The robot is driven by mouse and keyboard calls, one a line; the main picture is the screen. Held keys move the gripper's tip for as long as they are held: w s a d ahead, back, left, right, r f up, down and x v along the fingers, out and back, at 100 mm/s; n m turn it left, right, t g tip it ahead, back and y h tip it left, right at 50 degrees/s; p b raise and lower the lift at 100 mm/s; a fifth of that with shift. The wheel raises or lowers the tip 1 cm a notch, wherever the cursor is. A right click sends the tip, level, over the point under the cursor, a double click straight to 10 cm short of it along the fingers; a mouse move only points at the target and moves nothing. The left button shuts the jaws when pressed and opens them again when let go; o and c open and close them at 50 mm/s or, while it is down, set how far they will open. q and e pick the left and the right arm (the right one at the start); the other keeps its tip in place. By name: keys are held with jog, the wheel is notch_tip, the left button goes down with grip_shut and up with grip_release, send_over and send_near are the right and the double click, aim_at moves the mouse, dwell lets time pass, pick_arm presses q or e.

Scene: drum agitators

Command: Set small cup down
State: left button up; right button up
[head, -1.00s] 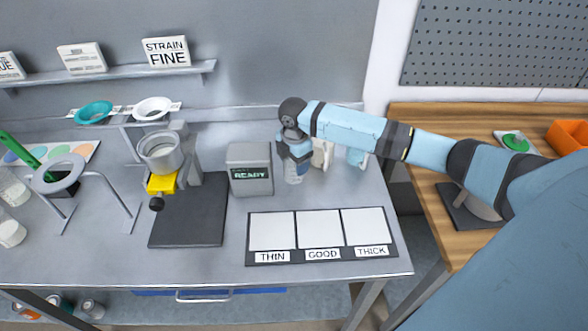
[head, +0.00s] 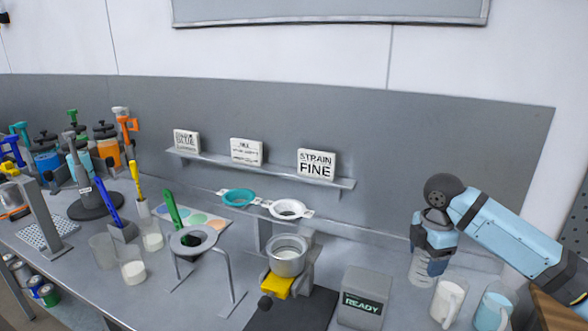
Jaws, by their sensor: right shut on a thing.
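My right gripper (head: 430,250) points down and is shut on a small clear cup (head: 424,268), behind and to the right of the grey READY box (head: 365,297). The cup is upright and see-through, and the fingers hide its upper part. Its base is over or on the grey bench, and I cannot tell whether it touches. My left gripper is not in view.
A white cup (head: 447,300) and a light-blue cup (head: 492,310) stand close to the right of the held cup. A metal pot (head: 288,255) sits left of the READY box. A shelf (head: 260,170) with sign blocks runs along the back wall.

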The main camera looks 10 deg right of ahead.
jog(key=s+a+f+m, duration=0.3)
jog(key=s+a+m, duration=0.2)
jog(key=m, duration=0.4)
jog(key=s+a+f+m+p, duration=0.1)
jog(key=s+a+f+m, duration=0.2)
jog(key=s+a+m, duration=0.3)
jog(key=shift+a+m, duration=0.6)
jog(key=shift+m, duration=1.2)
jog(key=shift+a+f, duration=0.1)
jog(key=shift+s, duration=0.1)
